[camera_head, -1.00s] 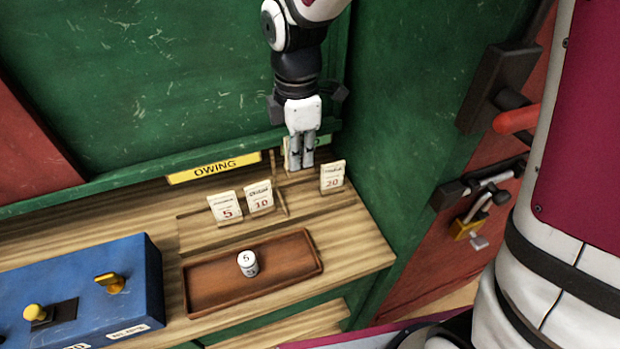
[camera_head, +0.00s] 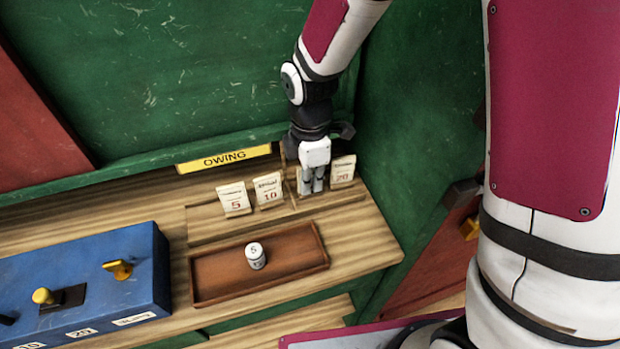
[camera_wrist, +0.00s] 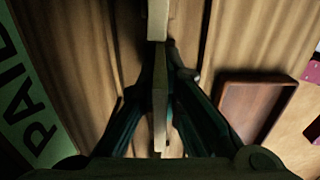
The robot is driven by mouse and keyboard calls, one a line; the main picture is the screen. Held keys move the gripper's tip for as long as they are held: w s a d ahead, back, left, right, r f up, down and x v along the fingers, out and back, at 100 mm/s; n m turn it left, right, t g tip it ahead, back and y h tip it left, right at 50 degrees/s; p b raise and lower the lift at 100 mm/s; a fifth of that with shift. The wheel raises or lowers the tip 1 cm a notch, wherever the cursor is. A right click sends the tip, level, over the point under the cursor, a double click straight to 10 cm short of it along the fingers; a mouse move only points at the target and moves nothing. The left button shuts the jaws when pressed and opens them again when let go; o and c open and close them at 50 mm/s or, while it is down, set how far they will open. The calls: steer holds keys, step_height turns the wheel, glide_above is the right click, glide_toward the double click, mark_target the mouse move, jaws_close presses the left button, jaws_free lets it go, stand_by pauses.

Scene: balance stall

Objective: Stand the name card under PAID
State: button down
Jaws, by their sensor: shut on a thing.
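My gripper (camera_head: 312,190) points down at the back right of the counter and is shut on a cream name card, seen nearly edge-on between the fingers in the wrist view (camera_wrist: 160,105). Its face is mostly hidden by the fingers in the head view; I cannot tell whether its foot touches the ledge. The green PAID sign (camera_wrist: 32,110) shows at the left of the wrist view and is hidden behind my arm in the head view. A card marked 20 (camera_head: 343,172) stands just right of my gripper; its edge also shows in the wrist view (camera_wrist: 157,20).
Cards marked 5 (camera_head: 234,200) and 10 (camera_head: 269,191) stand left, below the yellow OWING sign (camera_head: 224,159). A thin divider separates them from my gripper. A brown tray (camera_head: 215,283) holding a white cylinder (camera_head: 255,255) lies in front. A blue box (camera_head: 85,270) stands left.

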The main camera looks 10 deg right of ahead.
steer(key=shift+f, duration=0.1)
steer(key=c, duration=2.1)
jaws_free()
steer(key=shift+c, duration=0.2)
steer(key=o, duration=0.4)
steer(key=shift+c, duration=0.2)
step_height(320, 180, up, 12)
steer(key=shift+r, duration=0.15)
